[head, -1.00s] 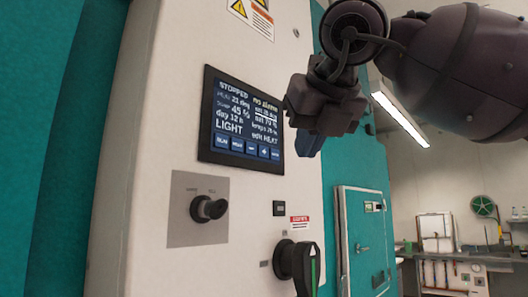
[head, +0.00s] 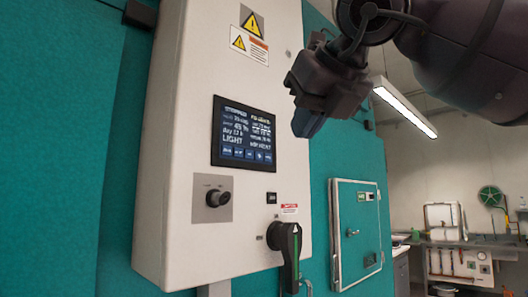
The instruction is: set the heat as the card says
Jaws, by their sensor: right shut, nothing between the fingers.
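A dark touch screen (head: 244,135) is set in the white control panel (head: 185,110). Its top line appears to read STOPPED, with a LIGHT line below and a row of blue buttons at the bottom; the small text is blurred. A dark rotary switch (head: 219,197) on a grey plate sits below the screen. A big black handle with a green stripe (head: 288,250) is at the lower right of the panel. My right gripper (head: 308,124) is shut and empty, in front of the panel to the right of the screen, apart from it. My left gripper is not in view. No card is recognisable.
Warning labels (head: 248,44) are on the panel's upper part. Teal walls flank it. A teal cabinet door (head: 357,230) stands to the right. A workbench with equipment (head: 462,262) and a green reel (head: 490,196) are farther back right.

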